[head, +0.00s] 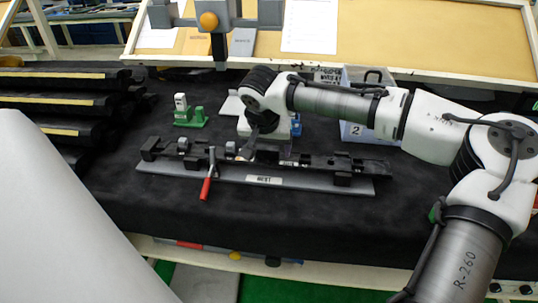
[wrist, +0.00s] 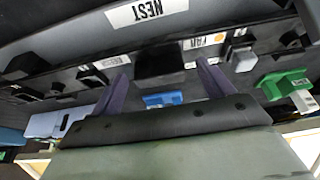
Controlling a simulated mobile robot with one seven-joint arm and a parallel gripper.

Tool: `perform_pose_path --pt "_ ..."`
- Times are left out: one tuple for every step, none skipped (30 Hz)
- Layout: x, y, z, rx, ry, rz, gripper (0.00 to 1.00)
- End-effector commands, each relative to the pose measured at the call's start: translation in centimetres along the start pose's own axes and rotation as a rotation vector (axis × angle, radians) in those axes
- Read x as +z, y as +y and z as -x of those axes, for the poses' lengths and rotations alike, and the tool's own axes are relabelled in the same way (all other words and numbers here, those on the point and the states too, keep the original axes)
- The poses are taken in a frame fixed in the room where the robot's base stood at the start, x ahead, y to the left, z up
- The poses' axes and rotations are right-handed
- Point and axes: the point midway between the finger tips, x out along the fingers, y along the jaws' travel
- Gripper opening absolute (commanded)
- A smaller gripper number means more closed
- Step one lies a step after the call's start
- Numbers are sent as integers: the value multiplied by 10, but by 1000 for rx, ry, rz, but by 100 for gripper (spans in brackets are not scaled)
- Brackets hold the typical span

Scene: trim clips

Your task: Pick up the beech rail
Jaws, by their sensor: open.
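I cannot pick out a beech rail with certainty. Pale wood-coloured strips (head: 48,101) show on the black stacked shapes at the left of the head view. My gripper (head: 268,143) is over the middle of a grey nest (head: 220,176) holding a long dark part (head: 318,160). In the wrist view, my gripper (wrist: 162,70) has its two purple-grey fingers apart, with nothing held between them. The dark part (wrist: 60,82) with its blocks lies beyond the fingertips there. The arm hides some of the nest's back side.
A red-handled clamp (head: 206,188) stands at the nest's front. A green and white fixture (head: 190,112) stands behind left. A light bin (head: 357,130) marked 2 stands behind right. Black cloth in front is clear.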

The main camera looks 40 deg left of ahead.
Motion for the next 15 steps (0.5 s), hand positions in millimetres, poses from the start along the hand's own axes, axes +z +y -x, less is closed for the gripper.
perform_pose_path --pt "0 0 -2 1 0 0 80" --pt "0 0 -3 1 0 0 80" --pt "0 0 -4 1 1 0 80" --pt "0 0 -4 0 1 0 80" --pt "0 0 -4 0 1 0 80" --pt "0 0 -3 0 1 0 80" --pt "0 0 -3 0 1 0 80" --pt "0 0 -3 0 1 0 79" --pt "0 0 -3 0 1 0 73" --pt "0 0 -3 0 1 0 70" --pt "0 0 -3 0 1 0 66" --pt "0 0 -3 0 1 0 60" --pt "0 0 -3 0 1 0 56" --pt "0 0 -3 0 1 0 52" --pt "0 0 -3 0 1 0 47"
